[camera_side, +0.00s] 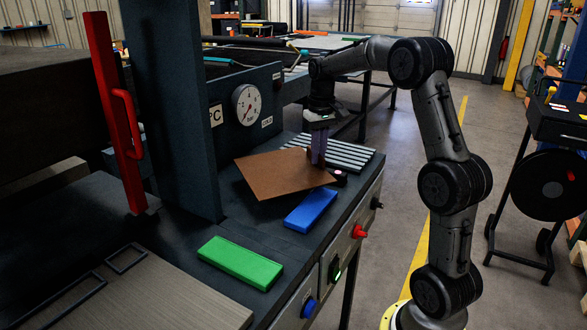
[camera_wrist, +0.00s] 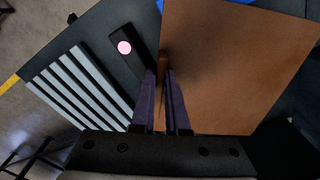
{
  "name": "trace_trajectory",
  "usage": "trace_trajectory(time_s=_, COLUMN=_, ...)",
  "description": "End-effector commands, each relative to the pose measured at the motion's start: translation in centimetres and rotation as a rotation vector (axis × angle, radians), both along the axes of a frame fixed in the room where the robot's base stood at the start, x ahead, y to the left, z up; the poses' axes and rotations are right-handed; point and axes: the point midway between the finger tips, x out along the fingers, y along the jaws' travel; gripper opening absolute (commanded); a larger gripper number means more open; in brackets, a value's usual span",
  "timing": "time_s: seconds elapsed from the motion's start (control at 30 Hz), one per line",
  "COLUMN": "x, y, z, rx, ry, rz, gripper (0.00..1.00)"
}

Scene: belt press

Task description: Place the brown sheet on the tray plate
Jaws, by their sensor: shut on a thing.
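The brown sheet (camera_side: 280,172) is a thin flat square over the bench, beside the ribbed plate and behind the blue block. My gripper (camera_side: 318,162) points down and is shut on the sheet's right edge. In the wrist view the sheet (camera_wrist: 230,65) spreads to the right of my gripper (camera_wrist: 163,75), its edge between the purple fingers. The sheet looks slightly raised, but I cannot tell whether any part touches the bench. A flat grey-brown plate (camera_side: 165,302) with black outlines lies at the lower left; I cannot tell whether this is the tray plate.
A light ribbed plate (camera_side: 345,150) lies beside my gripper, with a black block with a lit button (camera_wrist: 124,47) near it. A blue block (camera_side: 311,210) and green block (camera_side: 240,262) lie in front. The dark press column (camera_side: 170,110) and red handle (camera_side: 122,110) stand left.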

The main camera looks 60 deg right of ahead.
Motion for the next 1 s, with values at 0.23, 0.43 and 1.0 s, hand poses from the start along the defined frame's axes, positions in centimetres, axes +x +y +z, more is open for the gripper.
trace_trajectory(time_s=0.23, x=-4.0, y=-5.8, z=2.2, rx=-0.008, ry=-0.006, rz=-0.119, gripper=0.0)
trace_trajectory(time_s=0.43, x=-6.4, y=-8.4, z=3.8, rx=-0.007, ry=-0.003, rz=-0.163, gripper=0.0)
trace_trajectory(time_s=1.0, x=-8.2, y=-2.3, z=7.6, rx=0.018, ry=0.02, rz=-0.296, gripper=0.0)
